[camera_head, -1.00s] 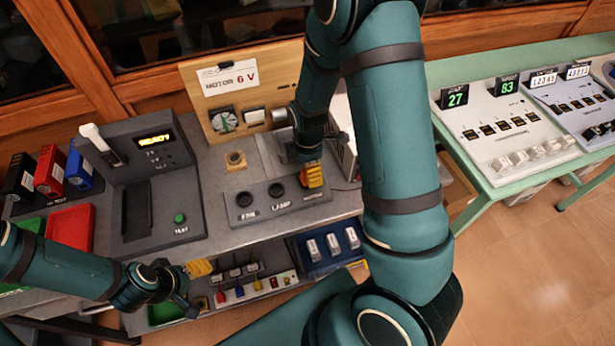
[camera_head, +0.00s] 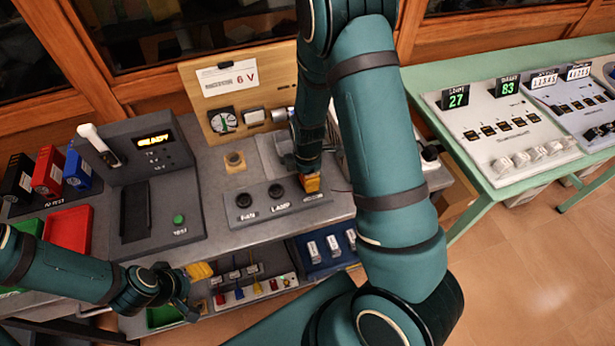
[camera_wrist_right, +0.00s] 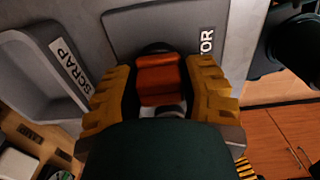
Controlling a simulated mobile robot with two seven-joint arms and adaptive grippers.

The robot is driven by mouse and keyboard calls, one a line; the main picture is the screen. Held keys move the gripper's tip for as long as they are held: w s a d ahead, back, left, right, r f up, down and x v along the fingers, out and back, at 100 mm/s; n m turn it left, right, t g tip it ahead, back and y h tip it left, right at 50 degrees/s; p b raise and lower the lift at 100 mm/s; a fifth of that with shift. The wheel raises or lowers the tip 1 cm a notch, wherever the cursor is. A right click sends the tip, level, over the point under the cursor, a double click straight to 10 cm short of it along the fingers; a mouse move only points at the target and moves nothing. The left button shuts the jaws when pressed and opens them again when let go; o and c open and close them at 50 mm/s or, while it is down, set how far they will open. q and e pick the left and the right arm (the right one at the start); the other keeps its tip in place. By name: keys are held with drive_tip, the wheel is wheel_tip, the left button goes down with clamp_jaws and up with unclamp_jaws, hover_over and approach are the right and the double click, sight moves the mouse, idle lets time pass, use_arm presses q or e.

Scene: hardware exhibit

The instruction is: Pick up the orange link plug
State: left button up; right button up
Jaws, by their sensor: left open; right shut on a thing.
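The orange link plug (camera_wrist_right: 160,80) shows in the right wrist view as a red-orange block, seated at or just above the dark socket on the grey panel marked "...OR". My right gripper (camera_wrist_right: 160,95) has its yellow fingers on both sides of the plug and is shut on it. In the head view my right gripper (camera_head: 310,183) is at the right end of the FAN and LAMP panel (camera_head: 262,215), and its wrist hides most of the plug. My left gripper (camera_head: 196,290) is open and empty, low at the front edge of the bench.
A grey scrap tray (camera_wrist_right: 35,75) lies beside the panel in the wrist view. A tester with a lit display (camera_head: 154,139) stands left of the panel, next to a red tray (camera_head: 70,229). Below is a shelf with a blue tray (camera_head: 320,262). A green table (camera_head: 500,190) stands at the right.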

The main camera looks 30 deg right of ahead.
wheel_tip(320, 180, up, 10)
drive_tip(key=shift+p, duration=0.9)
